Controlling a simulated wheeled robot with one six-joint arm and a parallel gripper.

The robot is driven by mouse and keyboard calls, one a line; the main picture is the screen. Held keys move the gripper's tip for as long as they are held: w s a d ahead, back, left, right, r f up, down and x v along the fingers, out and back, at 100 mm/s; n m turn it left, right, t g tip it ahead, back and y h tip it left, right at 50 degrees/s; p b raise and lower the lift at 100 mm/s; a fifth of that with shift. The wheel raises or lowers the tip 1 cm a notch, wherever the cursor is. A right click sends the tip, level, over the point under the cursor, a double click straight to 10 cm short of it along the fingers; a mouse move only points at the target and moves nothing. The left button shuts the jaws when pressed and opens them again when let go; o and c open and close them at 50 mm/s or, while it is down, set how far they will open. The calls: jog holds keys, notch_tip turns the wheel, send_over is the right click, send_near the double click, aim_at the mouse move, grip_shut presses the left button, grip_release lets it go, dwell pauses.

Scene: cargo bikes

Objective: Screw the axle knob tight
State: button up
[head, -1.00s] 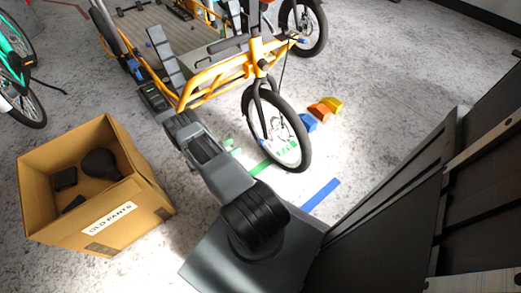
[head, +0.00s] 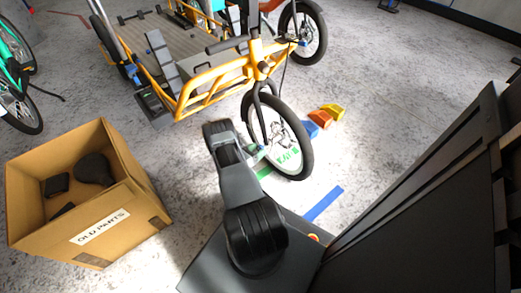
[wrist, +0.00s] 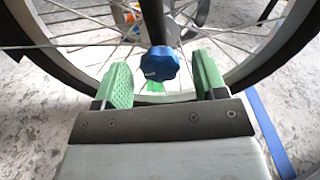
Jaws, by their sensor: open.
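The axle knob (wrist: 160,63) is a blue lobed knob at the centre of the front wheel, seen in the wrist view. My gripper (wrist: 163,80) is open, with one green finger to the left of the knob and one to the right. Both fingers look apart from the knob, and the knob appears a little beyond or level with their tips. In the head view the front wheel (head: 305,165) belongs to the yellow cargo bike (head: 215,82). My arm reaches toward the wheel's hub there, and the knob is too small or hidden to make out.
A cardboard box (head: 130,238) labelled "OLD PARTS" holds dark parts at the left. Blue, orange and yellow blocks (head: 327,115) lie on the floor beyond the wheel. A blue floor stripe (head: 323,204) lies right of my arm. Spokes surround the knob closely.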

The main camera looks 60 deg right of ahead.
jog(key=shift+x, duration=1.05)
jog(key=c, duration=0.9)
jog(key=shift+m+b, duration=0.3)
jog(key=m+b, duration=0.1)
jog(key=m, duration=0.2)
jog(key=shift+m, duration=0.4)
jog(key=m+b, duration=0.2)
jog(key=m, duration=0.3)
jog(key=shift+s+f+m, duration=0.1)
jog(key=shift+m, duration=0.2)
jog(key=m+b, duration=0.1)
jog(key=m, duration=0.4)
jog(key=shift+s+a, duration=0.1)
jog(key=shift+m+b, duration=0.3)
jog(key=shift+m, duration=2)
